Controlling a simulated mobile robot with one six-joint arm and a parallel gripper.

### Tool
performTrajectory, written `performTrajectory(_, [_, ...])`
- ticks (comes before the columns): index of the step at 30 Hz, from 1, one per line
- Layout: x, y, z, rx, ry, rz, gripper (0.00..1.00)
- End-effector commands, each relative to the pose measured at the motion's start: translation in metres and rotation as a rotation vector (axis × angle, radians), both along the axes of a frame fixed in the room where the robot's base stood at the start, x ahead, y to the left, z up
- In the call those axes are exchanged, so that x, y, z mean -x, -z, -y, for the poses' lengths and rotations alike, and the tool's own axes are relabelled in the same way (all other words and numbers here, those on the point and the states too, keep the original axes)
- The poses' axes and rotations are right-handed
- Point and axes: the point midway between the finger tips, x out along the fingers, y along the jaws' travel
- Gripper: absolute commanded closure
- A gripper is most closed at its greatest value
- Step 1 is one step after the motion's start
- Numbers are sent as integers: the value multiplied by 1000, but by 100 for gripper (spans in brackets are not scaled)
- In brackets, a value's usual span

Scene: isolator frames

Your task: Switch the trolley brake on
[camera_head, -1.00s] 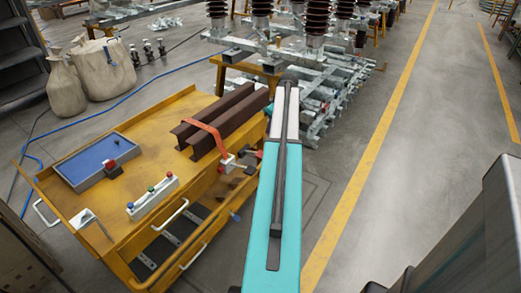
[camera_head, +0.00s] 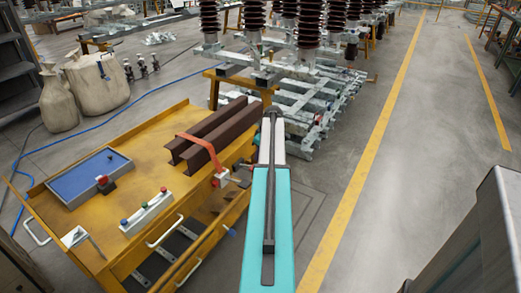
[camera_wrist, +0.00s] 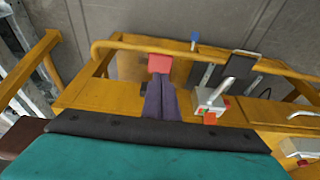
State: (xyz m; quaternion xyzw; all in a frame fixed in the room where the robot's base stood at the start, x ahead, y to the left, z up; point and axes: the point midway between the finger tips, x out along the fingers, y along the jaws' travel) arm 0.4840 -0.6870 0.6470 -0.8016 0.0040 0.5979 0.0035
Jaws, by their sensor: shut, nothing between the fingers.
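The yellow trolley (camera_head: 150,131) stands at left of centre in the head view, and part of it fills the wrist view (camera_wrist: 120,98). A small red pad (camera_wrist: 160,62) shows on its edge; I cannot tell whether it belongs to the brake. In the head view my teal arm hides the gripper.
The trolley carries brown beams (camera_head: 210,128) under an orange strap (camera_head: 203,146), a blue tray (camera_head: 88,178) and a button box (camera_head: 147,211). Metal frames with insulators (camera_head: 310,85) stand behind. The floor to the right (camera_head: 420,130) is clear.

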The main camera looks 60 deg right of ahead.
Motion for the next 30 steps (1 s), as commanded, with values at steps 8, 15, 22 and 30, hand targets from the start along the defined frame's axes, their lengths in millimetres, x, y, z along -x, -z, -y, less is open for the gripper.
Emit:
performTrajectory(8, [-4,36,0,0,0,0,100])
performTrajectory(15, [-4,49,0,0,-1,1,100])
performTrajectory(22, [-4,50,0,1,-1,1,100])
performTrajectory(30, [-7,52,-4,0,-6,10,100])
